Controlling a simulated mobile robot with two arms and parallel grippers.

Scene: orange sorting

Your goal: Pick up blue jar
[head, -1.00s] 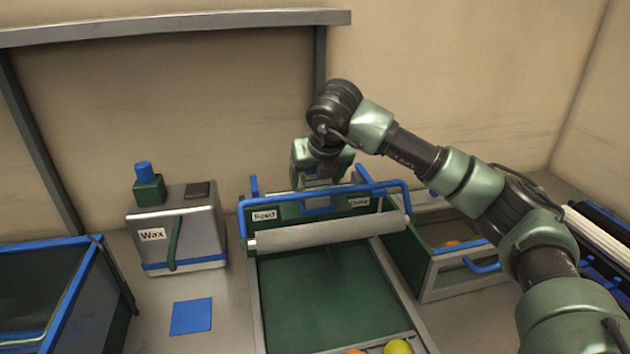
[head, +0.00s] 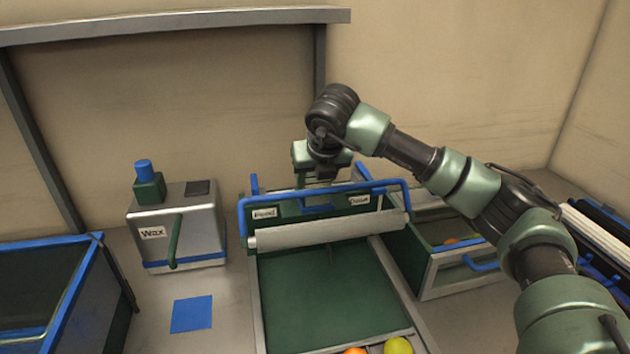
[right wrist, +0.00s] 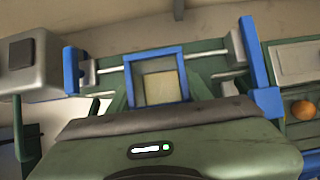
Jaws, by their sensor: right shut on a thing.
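My right gripper (head: 320,178) reaches down behind the roller of the feeder. It is shut on a blue square frame (right wrist: 157,76), which is open in the middle in the right wrist view. The fingertips are hidden there by my green gripper body, and the roller and its blue bar partly cover them in the head view. The only blue jar-like thing is a blue cylinder (head: 144,168) on a green block on top of the wax box (head: 178,228), well left of my right gripper. My left gripper is not in view.
The feeder has a grey roller (head: 326,231) and a blue bar over its green bed. An orange (head: 355,351) and a yellow-green fruit (head: 398,346) show at its near end. A blue mat (head: 191,314) and a blue-rimmed bin (head: 88,293) are left. A box (head: 455,265) stands right.

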